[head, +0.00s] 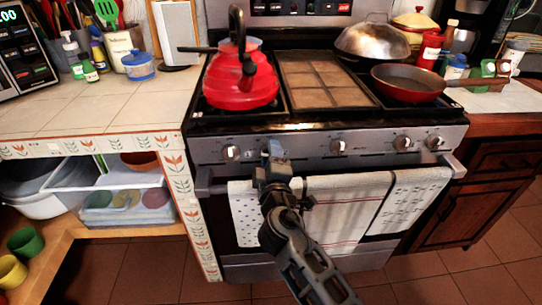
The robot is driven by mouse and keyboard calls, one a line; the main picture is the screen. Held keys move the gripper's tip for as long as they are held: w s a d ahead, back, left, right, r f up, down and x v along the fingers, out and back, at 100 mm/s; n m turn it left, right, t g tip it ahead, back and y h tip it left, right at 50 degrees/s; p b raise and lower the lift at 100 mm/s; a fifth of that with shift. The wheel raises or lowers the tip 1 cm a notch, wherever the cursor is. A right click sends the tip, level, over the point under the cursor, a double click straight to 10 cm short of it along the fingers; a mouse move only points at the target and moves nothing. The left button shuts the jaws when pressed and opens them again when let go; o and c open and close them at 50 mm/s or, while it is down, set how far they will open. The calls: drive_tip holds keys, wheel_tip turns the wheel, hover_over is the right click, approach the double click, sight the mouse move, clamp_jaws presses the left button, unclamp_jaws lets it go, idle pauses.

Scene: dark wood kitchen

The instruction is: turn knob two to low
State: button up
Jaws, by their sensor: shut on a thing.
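The stove (210,143) has a steel front panel with a row of several knobs. The leftmost knob (230,152) is in plain view, and a third knob (338,146) shows to the right of my gripper. My gripper (272,151) is at the panel between these two, at the place of the second knob from the left. It is shut on that knob, which my fingers mostly hide. The knob's pointer and setting cannot be made out.
The oven handle (460,163) runs below the knobs, with towels (335,207) hanging beneath my wrist. A red kettle (240,85) and a red pan (408,83) stand on the stove top. Two more knobs (402,143) sit at the right. Floor is free in front.

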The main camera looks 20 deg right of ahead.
drive_tip(key=n+p, duration=0.4)
drive_tip(key=n, duration=0.8)
drive_tip(key=shift+a+f, duration=0.1)
drive_tip(key=shift+n, duration=0.3)
idle(0.3)
drive_tip(key=o, duration=1)
drive_tip(key=shift+o, duration=0.2)
drive_tip(key=v, duration=0.7)
drive_tip(key=shift+s, duration=0.4)
